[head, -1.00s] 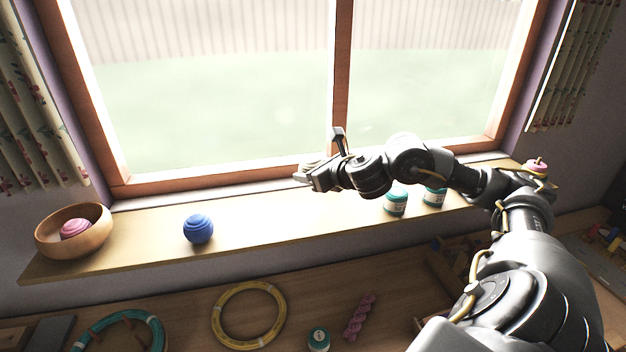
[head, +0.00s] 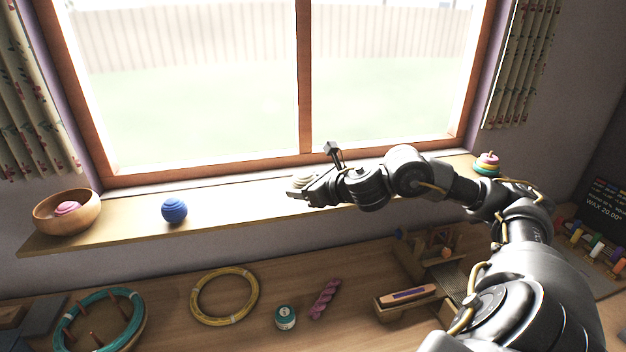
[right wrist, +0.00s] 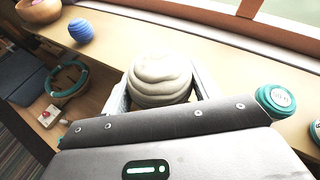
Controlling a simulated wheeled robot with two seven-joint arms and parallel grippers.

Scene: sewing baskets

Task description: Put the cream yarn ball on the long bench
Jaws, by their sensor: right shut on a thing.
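The cream yarn ball (right wrist: 160,78) sits between the two fingers of my right gripper (right wrist: 160,92) in the right wrist view. My right gripper (head: 304,190) is shut on it over the window sill shelf (head: 115,225). In the head view, the ball (head: 303,181) is pale against the glare and partly hidden by the gripper. A long wooden bench top (head: 258,312) runs below the sill, lower and nearer to me. My left gripper is not in view.
On the sill are a wooden bowl (head: 85,221) with a pink ball, a blue yarn ball (head: 174,210) and teal-lidded jars (right wrist: 278,99). The bench holds a yellow hoop (head: 197,309), a teal jar (head: 286,318), a pink skein (head: 324,299) and a teal ring (head: 68,321).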

